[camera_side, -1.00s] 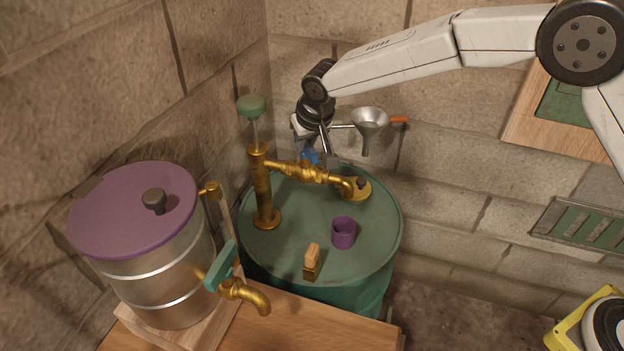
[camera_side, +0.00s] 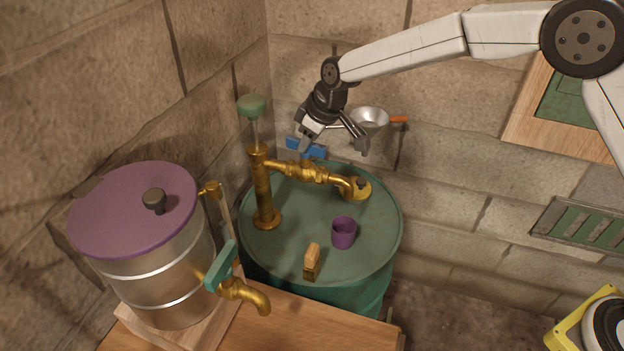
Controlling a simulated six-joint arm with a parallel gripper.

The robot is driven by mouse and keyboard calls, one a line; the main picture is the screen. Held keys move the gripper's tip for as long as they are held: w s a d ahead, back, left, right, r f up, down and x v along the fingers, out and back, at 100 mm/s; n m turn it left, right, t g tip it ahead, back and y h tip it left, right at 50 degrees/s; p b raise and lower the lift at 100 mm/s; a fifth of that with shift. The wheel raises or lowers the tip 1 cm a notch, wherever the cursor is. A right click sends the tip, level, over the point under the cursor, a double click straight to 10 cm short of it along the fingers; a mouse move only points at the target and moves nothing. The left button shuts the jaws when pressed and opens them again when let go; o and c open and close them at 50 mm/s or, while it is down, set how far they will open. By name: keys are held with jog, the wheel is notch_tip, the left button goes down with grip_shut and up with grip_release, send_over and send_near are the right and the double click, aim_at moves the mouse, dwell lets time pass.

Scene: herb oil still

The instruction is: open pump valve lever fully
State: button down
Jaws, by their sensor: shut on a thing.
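The brass pump (camera_side: 263,195) stands upright on the green drum, with a green knob on top. Its brass side pipe (camera_side: 320,174) runs right to a downturned spout. The blue valve lever (camera_side: 318,153) sits above the pipe and lies roughly sideways across the picture. My gripper (camera_side: 333,148) is just above and behind the pipe, shut on the blue lever. One finger is at the lever and partly covers it. The other finger shows farther right, in front of the funnel. The exact contact is too small to make out.
A purple cup (camera_side: 343,233) and a small wooden-topped block (camera_side: 311,262) stand on the drum lid (camera_side: 375,235). A metal funnel (camera_side: 370,118) hangs on the wall behind my gripper. A purple-lidded still (camera_side: 150,260) stands at the left. The drum lid's right side is clear.

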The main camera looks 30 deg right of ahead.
jog(key=shift+n, duration=0.6)
jog(key=shift+n+g, duration=0.3)
jog(key=c, duration=0.6)
grip_release()
jog(key=shift+d+r+y, duration=0.1)
jog(key=shift+r+y, duration=0.05)
jog(key=shift+y, duration=0.15)
jog(key=shift+v, duration=3.75)
